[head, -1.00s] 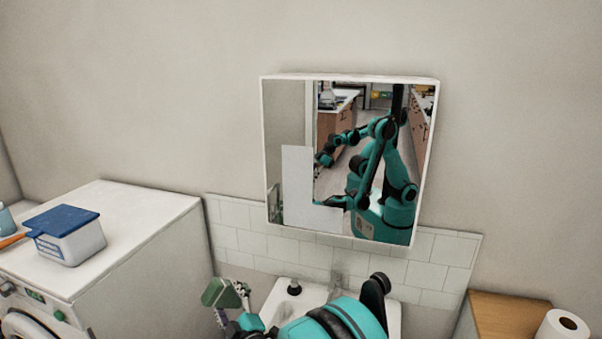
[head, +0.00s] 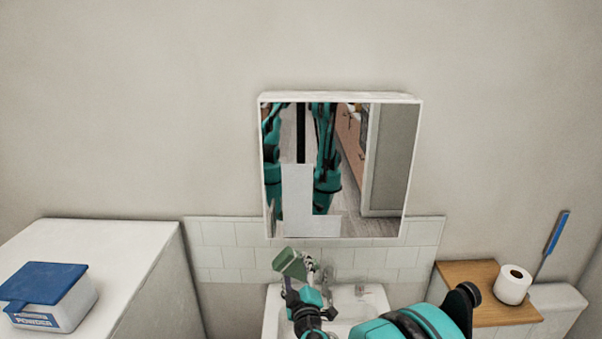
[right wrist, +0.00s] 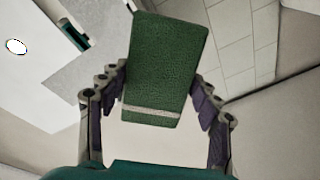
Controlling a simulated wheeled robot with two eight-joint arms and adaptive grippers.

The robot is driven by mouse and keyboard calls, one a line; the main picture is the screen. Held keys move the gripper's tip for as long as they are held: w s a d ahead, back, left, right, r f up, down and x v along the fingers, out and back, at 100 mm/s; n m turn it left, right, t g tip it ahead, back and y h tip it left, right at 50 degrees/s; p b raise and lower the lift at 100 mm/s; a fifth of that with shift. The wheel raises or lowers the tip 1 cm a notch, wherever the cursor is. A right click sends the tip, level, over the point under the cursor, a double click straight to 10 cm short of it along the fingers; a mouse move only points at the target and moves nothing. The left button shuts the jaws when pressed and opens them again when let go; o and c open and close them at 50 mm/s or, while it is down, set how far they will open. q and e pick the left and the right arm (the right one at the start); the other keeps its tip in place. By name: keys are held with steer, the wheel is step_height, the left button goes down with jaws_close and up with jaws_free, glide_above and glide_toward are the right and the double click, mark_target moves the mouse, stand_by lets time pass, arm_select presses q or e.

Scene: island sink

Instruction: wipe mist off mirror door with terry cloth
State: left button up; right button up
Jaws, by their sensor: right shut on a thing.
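The mirror door (head: 388,165) of a white-framed cabinet hangs on the wall above the sink. A pale, matte L-shaped patch of mist (head: 297,200) covers its lower left part; the rest shows clear reflections. My right gripper (head: 303,272) is below the mirror's lower edge in the head view, shut on the green terry cloth (head: 288,262). In the right wrist view the cloth (right wrist: 165,62), with a pale stripe near its lower end, sits between the fingers of the gripper (right wrist: 160,88). The cloth appears apart from the mirror. My left gripper is not directly in view.
A white sink (head: 372,300) with a faucet (head: 330,276) lies under the mirror, before a tiled backsplash (head: 220,246). A powder box (head: 50,297) stands on a white appliance at left. A toilet roll (head: 513,284) stands on a wooden top (head: 468,275) at right.

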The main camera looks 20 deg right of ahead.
mark_target(300, 177)
step_height(300, 177, up, 23)
steer(key=w+m+g+h+p, duration=0.2)
steer(key=m+h+p, duration=0.15)
steer(key=p, duration=1.45)
steer(key=shift+h, duration=0.35)
steer(key=shift+x, duration=2.9)
steer(key=shift+d, duration=0.15)
steer(key=shift+x, duration=1)
steer(key=shift+d+r, duration=0.1)
